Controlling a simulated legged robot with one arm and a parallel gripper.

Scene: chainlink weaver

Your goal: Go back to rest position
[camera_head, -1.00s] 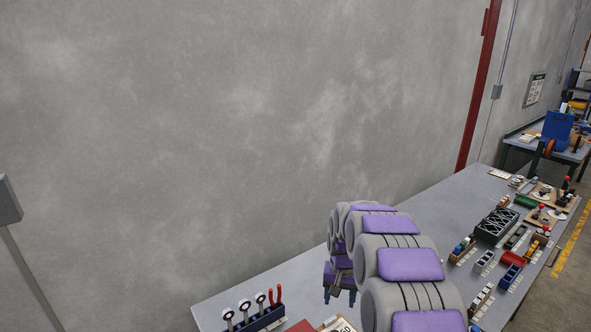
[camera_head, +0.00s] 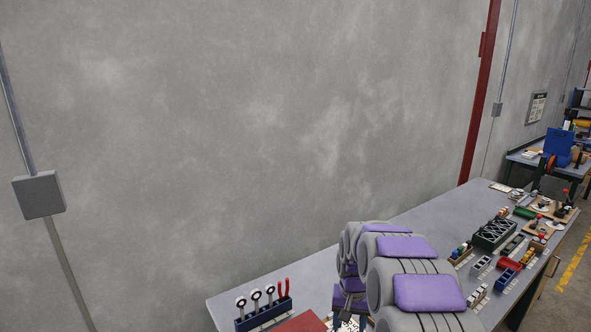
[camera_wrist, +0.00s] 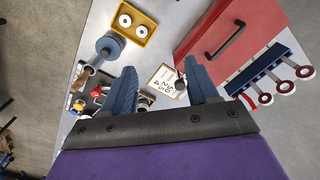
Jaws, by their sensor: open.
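My gripper (camera_wrist: 163,90) is open, with its two blue fingers spread and nothing between them in the wrist view. It hangs above the grey workbench (camera_wrist: 152,48), pointing down at it. In the head view my grey and purple arm reaches over the workbench (camera_head: 300,278), and my gripper (camera_head: 350,322) is partly cut off at the bottom edge.
A tool rack (camera_head: 262,317) with round-headed tools and red-handled pliers stands near the bench's left end, beside a red box (camera_wrist: 240,35). A yellow tray (camera_wrist: 133,22) lies on the bench. A black crate (camera_head: 494,234) and small bins stand on the right. A grey wall is behind.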

